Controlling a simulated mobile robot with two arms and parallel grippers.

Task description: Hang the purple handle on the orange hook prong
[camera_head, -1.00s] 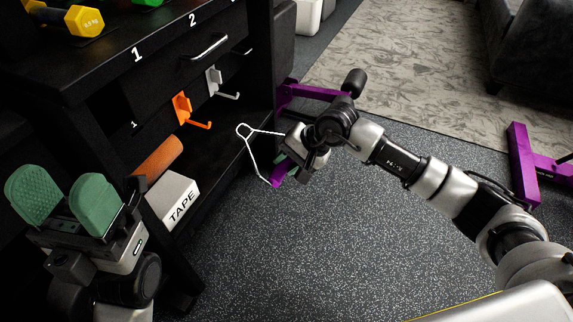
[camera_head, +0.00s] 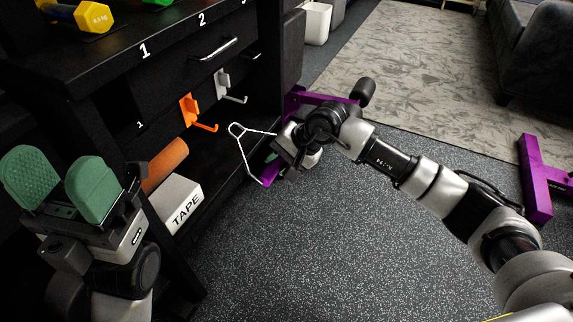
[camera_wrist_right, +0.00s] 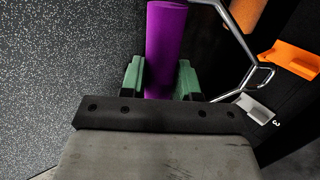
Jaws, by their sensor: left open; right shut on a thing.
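The purple handle (camera_head: 270,173) has a silver wire frame (camera_head: 240,147) attached. My right gripper (camera_head: 280,164) is shut on the purple handle and holds it in the air, left of my right arm. In the right wrist view the purple handle (camera_wrist_right: 165,50) stands between the green fingertips (camera_wrist_right: 160,80). The orange hook (camera_head: 189,110) is on the black cabinet front, with its prong sticking out to the right. The wire frame is to the right of the orange prong and apart from it. My left gripper (camera_head: 62,188) is open and empty at the lower left.
A grey hook (camera_head: 222,85) is beside the orange one; it also shows in the wrist view (camera_wrist_right: 252,108). An orange roll (camera_head: 164,165) and a white TAPE box (camera_head: 181,201) lie on the lower shelf. Purple equipment (camera_head: 535,180) stands at right. Open floor (camera_head: 330,250) lies in front.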

